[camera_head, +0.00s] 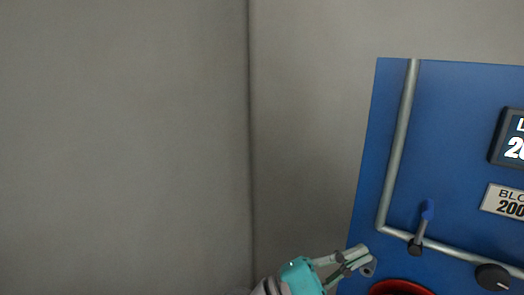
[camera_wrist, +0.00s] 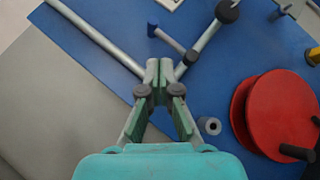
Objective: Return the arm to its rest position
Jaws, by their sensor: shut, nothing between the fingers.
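My gripper (camera_head: 360,260) has a teal body and grey fingers. It is at the bottom of the head view, in front of the lower left edge of the blue panel (camera_head: 455,160). In the wrist view my gripper (camera_wrist: 158,72) has its fingertips together with nothing between them, and the blue panel (camera_wrist: 110,60) lies beyond them. I cannot tell whether the tips touch the panel. The rest of my arm is mostly out of view.
A grey pipe (camera_head: 397,150) runs down and across the panel. A blue-handled lever (camera_head: 426,212) sits at the pipe, with a black knob (camera_head: 492,277) to its right. A red round part (camera_head: 400,288) is near my gripper; it also shows in the wrist view (camera_wrist: 285,105). Bare wall (camera_head: 125,140) fills the left.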

